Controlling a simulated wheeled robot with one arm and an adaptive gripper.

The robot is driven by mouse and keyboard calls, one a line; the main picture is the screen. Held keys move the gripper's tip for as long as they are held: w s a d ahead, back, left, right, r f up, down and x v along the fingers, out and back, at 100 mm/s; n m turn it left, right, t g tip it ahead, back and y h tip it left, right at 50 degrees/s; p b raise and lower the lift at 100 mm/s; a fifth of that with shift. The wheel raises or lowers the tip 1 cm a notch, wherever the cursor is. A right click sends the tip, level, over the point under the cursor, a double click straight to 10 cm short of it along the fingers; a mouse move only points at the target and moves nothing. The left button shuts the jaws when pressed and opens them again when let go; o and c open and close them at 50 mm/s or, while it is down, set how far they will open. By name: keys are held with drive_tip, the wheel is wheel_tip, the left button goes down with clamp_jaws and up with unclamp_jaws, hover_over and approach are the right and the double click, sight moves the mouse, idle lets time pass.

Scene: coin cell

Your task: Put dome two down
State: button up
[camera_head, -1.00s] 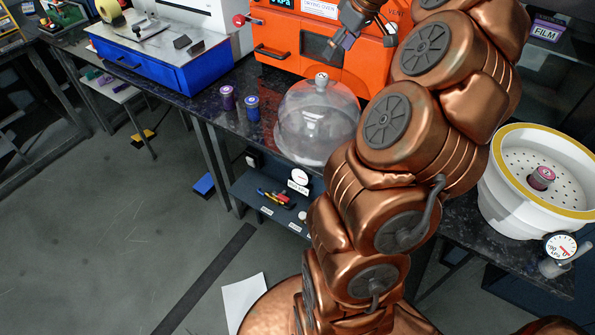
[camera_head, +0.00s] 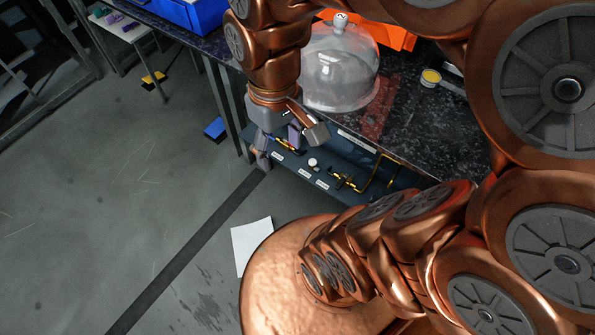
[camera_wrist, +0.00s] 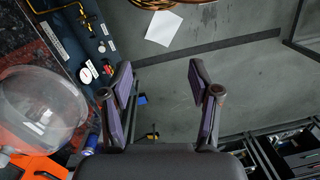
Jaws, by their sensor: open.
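A clear glass dome (camera_head: 338,72) with a small knob (camera_head: 340,20) on top stands upright on the dark speckled bench (camera_head: 428,125), close to its front edge. It is the only dome in view; no label on it is readable. In the wrist view the dome (camera_wrist: 38,108) is at the left, outside my fingers. My gripper (camera_head: 290,142) hangs in front of the bench edge, below and left of the dome in the head view. In the wrist view my gripper (camera_wrist: 160,76) has its two fingers wide apart with nothing between them. It is not touching the dome.
An orange oven (camera_head: 392,34) is behind the dome. A small yellow-topped cup (camera_head: 430,78) stands to its right. Open floor (camera_head: 130,190) lies left.

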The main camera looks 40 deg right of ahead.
drive_tip(key=s+f+m, duration=0.1)
drive_tip(key=s+f, duration=0.1)
drive_tip(key=s, duration=0.3)
drive_tip(key=shift+s+a+f+g, duration=0.2)
drive_tip(key=shift+s+f+g, duration=0.1)
drive_tip(key=shift+s+g, duration=0.1)
drive_tip(key=shift+r+p, duration=0.6)
drive_tip(key=shift+r, duration=0.05)
